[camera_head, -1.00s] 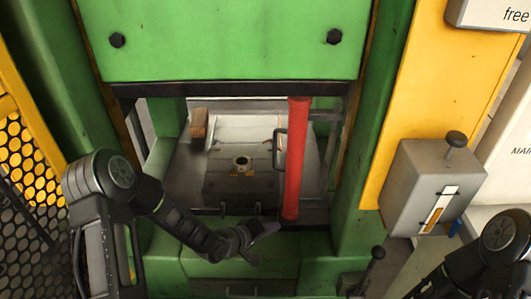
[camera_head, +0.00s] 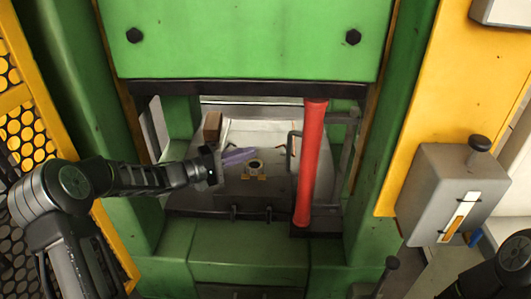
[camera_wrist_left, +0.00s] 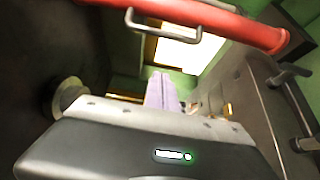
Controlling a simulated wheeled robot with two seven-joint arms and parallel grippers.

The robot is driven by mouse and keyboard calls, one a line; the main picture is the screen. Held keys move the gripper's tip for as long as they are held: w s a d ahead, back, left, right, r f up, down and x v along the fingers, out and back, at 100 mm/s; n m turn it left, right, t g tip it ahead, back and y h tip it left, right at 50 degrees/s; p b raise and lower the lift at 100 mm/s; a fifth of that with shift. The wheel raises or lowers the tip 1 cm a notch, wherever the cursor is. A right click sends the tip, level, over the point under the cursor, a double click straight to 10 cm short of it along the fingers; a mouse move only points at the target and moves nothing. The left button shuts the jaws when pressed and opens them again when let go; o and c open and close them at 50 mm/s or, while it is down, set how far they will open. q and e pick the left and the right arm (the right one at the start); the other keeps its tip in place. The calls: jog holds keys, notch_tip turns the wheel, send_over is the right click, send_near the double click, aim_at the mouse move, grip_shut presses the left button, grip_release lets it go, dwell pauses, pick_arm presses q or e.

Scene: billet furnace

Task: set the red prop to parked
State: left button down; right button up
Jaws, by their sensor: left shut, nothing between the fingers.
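The red prop (camera_head: 311,165) stands upright in the right part of the green press opening, its top under the dark lower edge of the ram and its foot on a dark base. It also crosses the top of the left wrist view (camera_wrist_left: 225,22), with a grey handle (camera_wrist_left: 165,28) beside it. My left gripper (camera_head: 250,153) is shut and empty, with purplish fingertips, inside the opening to the left of the prop and apart from it. Its fingers also show in the left wrist view (camera_wrist_left: 162,92). My right gripper is out of view; only part of my right arm shows at lower right.
A grey bed plate (camera_head: 225,195) with a small round fitting lies under the gripper. A brown block (camera_head: 212,126) sits at the back left. A grey lever box (camera_head: 450,195) is at right, and yellow mesh guarding (camera_head: 25,135) at left.

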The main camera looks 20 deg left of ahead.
aim_at(301, 169)
pick_arm(q)
jog(key=w+d, duration=0.3)
jog(key=d, duration=0.5)
jog(key=shift+d+p, duration=0.3)
jog(key=shift+p, duration=0.05)
jog(key=shift+w, duration=0.1)
jog(key=shift+d, duration=0.15)
